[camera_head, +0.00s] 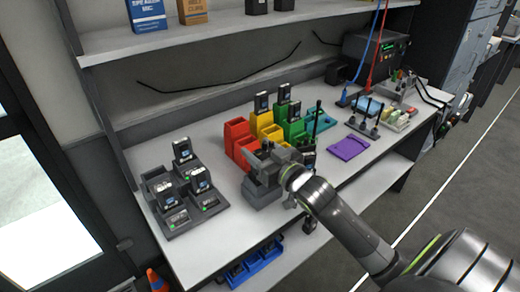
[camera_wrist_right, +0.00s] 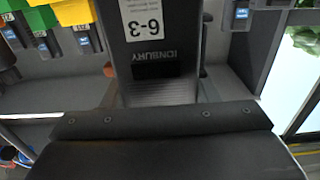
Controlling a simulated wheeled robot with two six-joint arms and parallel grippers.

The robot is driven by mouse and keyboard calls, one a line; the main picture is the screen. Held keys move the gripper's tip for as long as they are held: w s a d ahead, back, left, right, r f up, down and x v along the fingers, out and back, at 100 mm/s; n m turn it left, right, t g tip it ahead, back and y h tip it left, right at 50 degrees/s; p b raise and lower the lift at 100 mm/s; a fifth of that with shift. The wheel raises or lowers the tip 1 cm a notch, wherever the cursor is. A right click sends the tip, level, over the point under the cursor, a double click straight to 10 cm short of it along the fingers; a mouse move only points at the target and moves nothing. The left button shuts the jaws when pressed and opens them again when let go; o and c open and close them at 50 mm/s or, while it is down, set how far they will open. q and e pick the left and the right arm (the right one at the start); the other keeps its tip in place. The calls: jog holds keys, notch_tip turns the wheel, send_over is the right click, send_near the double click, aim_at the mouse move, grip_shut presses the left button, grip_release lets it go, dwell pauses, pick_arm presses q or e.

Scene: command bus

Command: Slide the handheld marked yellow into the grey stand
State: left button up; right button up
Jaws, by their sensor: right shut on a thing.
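My right gripper (camera_head: 268,162) is over the grey stand (camera_head: 263,194) near the front edge of the bench. In the right wrist view its two fingers (camera_wrist_right: 157,88) are shut on a dark handheld (camera_wrist_right: 152,62) with a white label reading "6-3". I cannot see a yellow mark on it. The gripper hides most of the handheld in the head view, so I cannot tell whether it is inside the stand or just above it. My left gripper is in neither view.
Red (camera_head: 238,140), yellow (camera_head: 266,126) and green bins (camera_head: 294,130) stand just behind the gripper, with handhelds in some. A dark charger with several handhelds (camera_head: 180,198) is at left. A purple mat (camera_head: 349,147) lies at right. Bare bench lies left of the stand.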

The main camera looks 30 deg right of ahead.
jog(key=shift+f, duration=0.15)
dwell(0.3)
jog(key=o, duration=1.5)
jog(key=s, duration=0.5)
jog(key=s+d+p, duration=0.1)
jog(key=s, duration=0.5)
jog(key=s+p, duration=0.1)
jog(key=s, duration=0.5)
jog(key=shift+s+d, duration=0.15)
jog(key=shift+s, duration=0.05)
jog(key=shift+d, duration=0.1)
